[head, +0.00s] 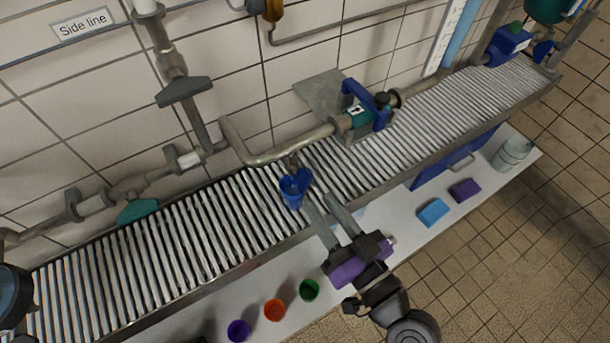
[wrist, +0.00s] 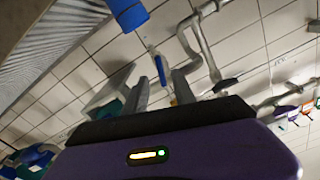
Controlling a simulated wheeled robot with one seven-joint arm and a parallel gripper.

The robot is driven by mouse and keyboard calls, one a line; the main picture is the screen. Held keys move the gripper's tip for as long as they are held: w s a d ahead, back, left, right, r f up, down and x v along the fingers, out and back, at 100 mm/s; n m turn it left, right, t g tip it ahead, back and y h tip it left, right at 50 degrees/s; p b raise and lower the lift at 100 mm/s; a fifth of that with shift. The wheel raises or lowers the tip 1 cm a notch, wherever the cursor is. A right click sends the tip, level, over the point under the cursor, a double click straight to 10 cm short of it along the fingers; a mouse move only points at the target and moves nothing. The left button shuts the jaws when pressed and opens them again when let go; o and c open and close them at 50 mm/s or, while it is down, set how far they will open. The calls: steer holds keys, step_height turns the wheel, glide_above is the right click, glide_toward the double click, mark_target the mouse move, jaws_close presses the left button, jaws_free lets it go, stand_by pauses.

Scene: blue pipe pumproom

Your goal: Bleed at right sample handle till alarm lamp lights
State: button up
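My gripper (head: 324,203) is open and empty, its two grey fingers apart over the grating's front edge. They also show in the wrist view (wrist: 160,88). A blue jug-like cup (head: 294,190) is just beyond the fingertips, under a short pipe outlet (head: 291,162). A teal valve with a blue handle (head: 365,98) sits on the pipe further right; I cannot tell which handle is the right sample handle. In the wrist view a blue cylinder (wrist: 128,12) is at the top, and a thin blue piece (wrist: 160,70) shows between the fingers. I cannot make out a lit alarm lamp.
A grey handle (head: 183,91) and a teal handle (head: 138,212) are on the left pipes. Purple (head: 238,331), orange (head: 274,310) and green (head: 309,290) cups stand on the front ledge. Blue (head: 433,212) and purple (head: 465,190) blocks and a jar (head: 512,153) are right. The grating is mostly bare.

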mark_target(307, 186)
steer(key=p+x, duration=0.1)
steer(key=x, duration=0.4)
steer(key=shift+r+p, duration=0.2)
steer(key=shift+p, duration=0.2)
steer(key=shift+x, duration=0.85)
steer(key=shift+f, duration=0.1)
steer(key=shift+c, duration=0.2)
jaws_close()
